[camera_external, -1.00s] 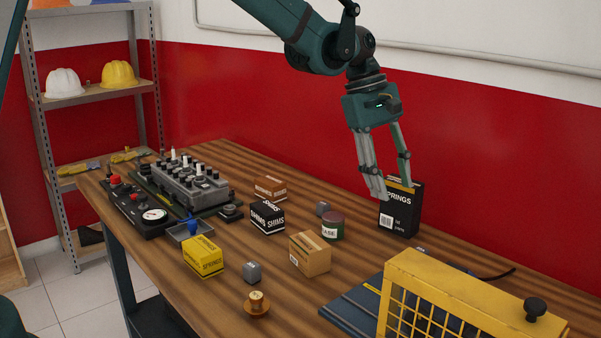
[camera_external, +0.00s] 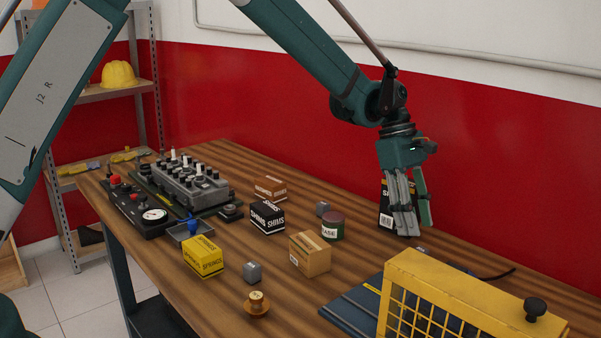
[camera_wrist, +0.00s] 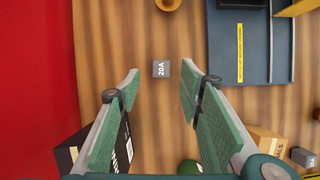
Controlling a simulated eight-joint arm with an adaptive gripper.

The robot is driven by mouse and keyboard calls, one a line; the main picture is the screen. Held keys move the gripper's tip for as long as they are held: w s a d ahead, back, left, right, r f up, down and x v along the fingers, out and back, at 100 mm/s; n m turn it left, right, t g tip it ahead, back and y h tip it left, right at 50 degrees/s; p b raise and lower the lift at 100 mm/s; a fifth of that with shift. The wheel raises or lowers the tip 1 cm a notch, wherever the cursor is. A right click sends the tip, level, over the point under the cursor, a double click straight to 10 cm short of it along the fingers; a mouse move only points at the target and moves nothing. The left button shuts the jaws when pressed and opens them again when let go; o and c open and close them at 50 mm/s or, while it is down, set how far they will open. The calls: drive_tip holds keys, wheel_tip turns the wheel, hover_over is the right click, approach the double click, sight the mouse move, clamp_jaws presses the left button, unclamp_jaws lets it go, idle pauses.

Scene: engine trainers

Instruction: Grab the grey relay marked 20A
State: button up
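The grey relay marked 20A (camera_wrist: 161,69) lies on the wooden bench, label up, in the wrist view. It appears in the gap between my fingertips, with space on both sides. In the external view a small grey top, likely this relay (camera_external: 421,249), shows just below my gripper, mostly hidden by the yellow guard. My gripper (camera_external: 417,231) is open and empty, pointing down above the bench. Its two green-padded fingers also show in the wrist view (camera_wrist: 160,72). Another grey relay (camera_external: 252,272) stands near the front, and a small grey block (camera_external: 322,208) sits by the green tin.
The yellow mesh guard (camera_external: 440,290) and blue mat (camera_external: 345,312) are in front. The green tin (camera_external: 333,228) and a cardboard box (camera_external: 310,255) are left. A red wall (camera_wrist: 35,80) runs close by.

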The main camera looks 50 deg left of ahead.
sight(421, 249)
drive_tip(key=shift+f, duration=0.15)
drive_tip(key=shift+x, duration=1.15)
drive_tip(key=shift+s+d+f, duration=0.1)
drive_tip(key=shift+f, duration=0.05)
drive_tip(key=shift+x, duration=2.4)
drive_tip(key=shift+f, duration=0.1)
drive_tip(key=c, duration=1)
